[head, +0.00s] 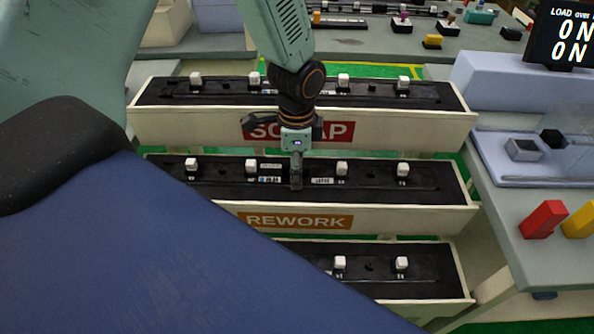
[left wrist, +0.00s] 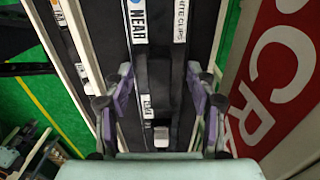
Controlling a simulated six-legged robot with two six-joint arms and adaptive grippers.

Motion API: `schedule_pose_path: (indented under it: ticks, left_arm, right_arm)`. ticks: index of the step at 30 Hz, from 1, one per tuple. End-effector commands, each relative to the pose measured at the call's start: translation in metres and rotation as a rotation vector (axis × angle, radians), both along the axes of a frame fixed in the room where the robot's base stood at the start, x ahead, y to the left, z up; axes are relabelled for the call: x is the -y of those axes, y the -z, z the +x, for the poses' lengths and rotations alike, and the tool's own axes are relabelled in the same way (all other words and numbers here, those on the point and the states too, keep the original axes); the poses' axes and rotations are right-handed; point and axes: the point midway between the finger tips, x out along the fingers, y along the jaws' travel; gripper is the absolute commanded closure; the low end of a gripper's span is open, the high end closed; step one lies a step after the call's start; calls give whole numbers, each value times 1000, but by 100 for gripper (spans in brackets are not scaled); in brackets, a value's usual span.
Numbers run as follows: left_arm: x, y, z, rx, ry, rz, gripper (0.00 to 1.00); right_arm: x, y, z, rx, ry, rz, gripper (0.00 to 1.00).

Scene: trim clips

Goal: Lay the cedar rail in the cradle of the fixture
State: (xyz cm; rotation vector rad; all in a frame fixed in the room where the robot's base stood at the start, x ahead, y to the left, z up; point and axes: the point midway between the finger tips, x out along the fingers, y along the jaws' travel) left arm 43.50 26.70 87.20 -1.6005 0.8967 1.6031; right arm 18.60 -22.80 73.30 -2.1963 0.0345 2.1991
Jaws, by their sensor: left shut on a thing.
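My left gripper (head: 296,178) reaches down into the middle of the REWORK bin (head: 400,216). The rail bears white labels and a pale clip. In the head view this rail (head: 385,178) lies in the bin with several white clips along it. I cannot read the word cedar on it. I cannot pick out the fixture's cradle with certainty. My right gripper is not in view.
The SCRAP bin (head: 430,131) stands behind, and another bin (head: 455,300) in front, each with a dark rail and white clips. The lower left is covered.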

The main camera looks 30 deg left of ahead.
Motion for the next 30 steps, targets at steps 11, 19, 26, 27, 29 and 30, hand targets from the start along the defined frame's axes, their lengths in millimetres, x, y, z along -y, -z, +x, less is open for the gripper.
schedule_pose_path:
  ticks: [11, 19, 26, 27, 29, 30]
  left_arm:
    - [0, 0, 1, 2, 0, 0, 90]
    - [0, -6, 1, 2, 0, 0, 94]
    - [0, -48, 2, 6, -1, -1, 94]
    - [0, -56, 2, 5, -1, 0, 94]
    - [0, -67, 2, 5, -1, 0, 94]
    - [0, -74, 2, 5, 0, 0, 94]
  right_arm:
    - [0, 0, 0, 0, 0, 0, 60]
    - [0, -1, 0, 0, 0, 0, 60]
    - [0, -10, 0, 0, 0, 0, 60]
    - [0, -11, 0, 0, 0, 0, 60]
    - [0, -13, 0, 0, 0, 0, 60]
    - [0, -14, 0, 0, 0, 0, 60]
